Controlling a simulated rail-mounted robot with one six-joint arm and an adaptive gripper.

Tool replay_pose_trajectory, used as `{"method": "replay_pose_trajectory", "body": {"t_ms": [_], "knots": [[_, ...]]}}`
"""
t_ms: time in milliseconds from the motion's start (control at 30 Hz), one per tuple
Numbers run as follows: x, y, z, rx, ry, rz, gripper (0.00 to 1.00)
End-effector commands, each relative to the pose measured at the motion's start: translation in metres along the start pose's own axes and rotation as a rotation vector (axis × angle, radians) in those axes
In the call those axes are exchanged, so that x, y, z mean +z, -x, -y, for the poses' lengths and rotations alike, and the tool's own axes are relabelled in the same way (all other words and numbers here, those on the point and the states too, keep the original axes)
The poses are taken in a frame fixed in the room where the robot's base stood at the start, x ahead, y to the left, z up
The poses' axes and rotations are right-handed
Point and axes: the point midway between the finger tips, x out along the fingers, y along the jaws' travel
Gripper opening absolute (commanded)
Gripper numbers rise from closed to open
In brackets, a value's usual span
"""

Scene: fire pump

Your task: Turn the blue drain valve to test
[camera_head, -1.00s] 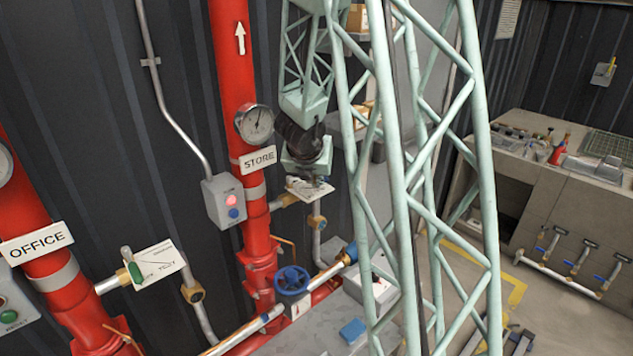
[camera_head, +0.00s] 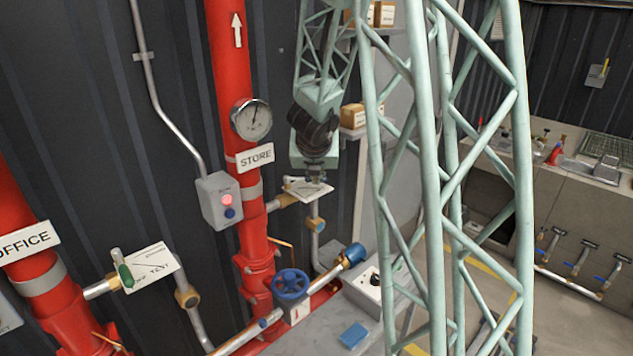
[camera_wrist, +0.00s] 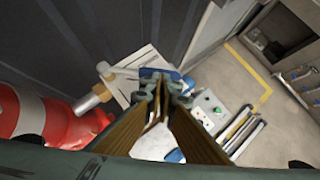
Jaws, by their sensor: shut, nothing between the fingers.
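The store drain valve is on a short brass-ended pipe (camera_head: 283,201) off the red riser marked STORE, with a white plate (camera_head: 319,191) behind it. In the wrist view its blue lever (camera_wrist: 180,76) lies roughly across the picture in front of the white plate (camera_wrist: 137,64), beside the brass fitting (camera_wrist: 92,101). My gripper (camera_head: 315,180) points down at this valve and hides much of it in the head view. In the wrist view my gripper (camera_wrist: 161,84) is shut and empty, its tips overlapping the middle of the lever. I cannot tell whether they touch it.
A second valve with a green lever (camera_head: 123,274) is on the OFFICE riser at left. A blue handwheel (camera_head: 290,284) and a grey box (camera_head: 368,291) stand below. The red STORE riser (camera_head: 225,75) and a button box (camera_head: 219,200) are left of my gripper.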

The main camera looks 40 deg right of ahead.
Motion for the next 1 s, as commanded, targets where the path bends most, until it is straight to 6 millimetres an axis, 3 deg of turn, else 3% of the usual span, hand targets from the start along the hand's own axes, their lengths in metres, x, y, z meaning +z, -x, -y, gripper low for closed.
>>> {"method": "replay_pose_trajectory", "body": {"t_ms": [567,833,1000], "knots": [[-0.008,0.01,0.002,0.0,0.0,0.001,0.0],[-0.022,0.027,0.005,0.001,0.001,0.001,0.0],[-0.019,0.052,0.005,0.001,0.001,0.001,0.0]]}}
